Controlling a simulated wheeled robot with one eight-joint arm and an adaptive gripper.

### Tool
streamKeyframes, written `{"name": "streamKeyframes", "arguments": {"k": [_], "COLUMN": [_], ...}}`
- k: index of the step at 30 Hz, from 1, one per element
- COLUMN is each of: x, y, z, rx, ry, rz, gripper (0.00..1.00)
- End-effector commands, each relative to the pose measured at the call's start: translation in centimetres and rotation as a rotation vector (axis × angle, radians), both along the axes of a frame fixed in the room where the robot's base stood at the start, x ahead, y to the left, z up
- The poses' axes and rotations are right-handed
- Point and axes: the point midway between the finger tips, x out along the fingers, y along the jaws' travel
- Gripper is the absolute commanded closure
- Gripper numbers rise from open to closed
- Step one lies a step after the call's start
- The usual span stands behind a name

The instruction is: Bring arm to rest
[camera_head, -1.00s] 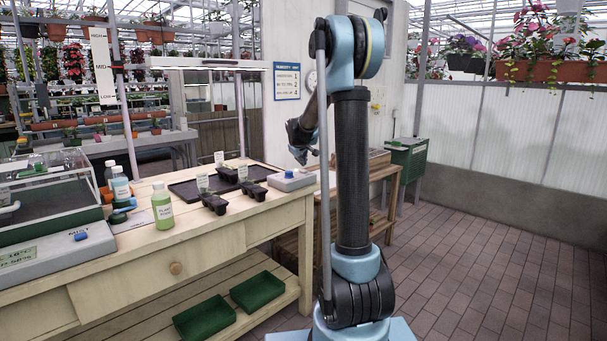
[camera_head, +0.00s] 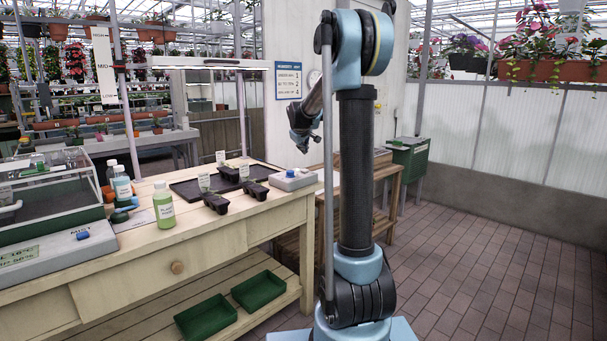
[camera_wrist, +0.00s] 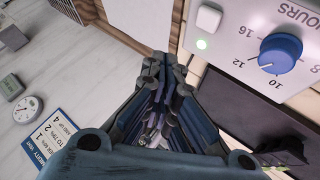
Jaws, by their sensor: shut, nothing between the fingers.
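My gripper (camera_head: 304,146) hangs at the end of my folded arm, pointing down above the right end of the wooden workbench (camera_head: 240,238). In the wrist view my gripper (camera_wrist: 160,68) is in the middle with its fingers together, and nothing shows between them. It is apart from the bench and from the grey timer box (camera_head: 293,180). The timer box also shows in the wrist view (camera_wrist: 240,28), with a blue dial and a lit green light. My upper arm and elbow stand upright at the centre of the head view.
On the bench are a black tray (camera_head: 190,187), small black pots (camera_head: 216,203), a green bottle (camera_head: 163,206) and a clear-lidded propagator (camera_head: 45,190). Green trays (camera_head: 259,290) lie on the lower shelf. A green box (camera_head: 408,158) stands behind. The brick floor (camera_head: 490,270) at right is clear.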

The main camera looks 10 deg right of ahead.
Motion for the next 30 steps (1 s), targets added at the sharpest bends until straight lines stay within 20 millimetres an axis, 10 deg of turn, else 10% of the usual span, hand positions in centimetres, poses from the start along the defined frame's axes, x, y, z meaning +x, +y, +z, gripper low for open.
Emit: {"name": "streamKeyframes", "arguments": {"k": [8, 30], "x": [-4.9, -32.5], "y": [-0.7, -2.3], "z": [0.1, -5.7], "rx": [0.037, 0.246], "ry": [0.039, 0.274], "rz": [-0.038, -0.258], "gripper": [1.0, 1.0]}}
